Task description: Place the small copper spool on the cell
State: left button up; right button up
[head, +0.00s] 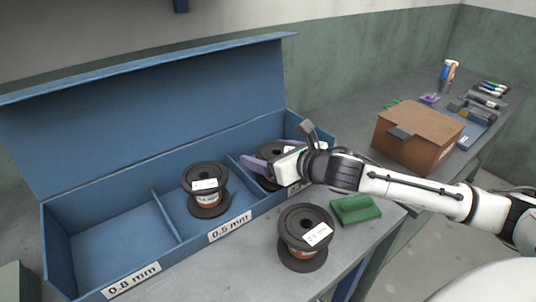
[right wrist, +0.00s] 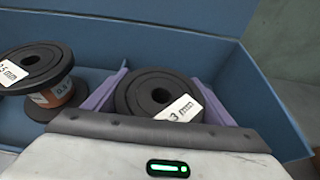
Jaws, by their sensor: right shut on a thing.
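The blue box (head: 85,255) has three compartments; two front labels read 0.8 mm and 0.5 mm, and the right one is mostly hidden. My right gripper (head: 268,163) reaches into the right compartment, its purple fingers on either side of a dark spool (head: 272,148). In the right wrist view this spool (right wrist: 135,92) is upright between the fingers, its label partly showing "3 mm". I cannot tell whether it touches the compartment floor. A second spool (head: 207,172) stands upright in the middle compartment. A third spool (head: 306,222) stands on the table in front of the box. My left gripper is out of view.
The left compartment is empty. The box's lid (head: 150,100) stands open at the back. A green block (head: 355,208) lies right of the third spool. A cardboard box (head: 415,140) and a tray with tools (head: 475,112) are farther right.

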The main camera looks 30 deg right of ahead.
jog(key=shift+r, duration=0.1)
jog(key=o, duration=1.6)
jog(key=shift+o, duration=0.2)
jog(key=shift+a, duration=0.1)
jog(key=v, duration=1)
jog(key=shift+s+d+r, duration=0.1)
jog(key=shift+s+d, duration=0.15)
jog(key=shift+s, duration=0.1)
jog(key=shift+s+a+r+p, duration=0.1)
jog(key=shift+s+r+p, duration=0.1)
jog(key=shift+s+p, duration=0.35)
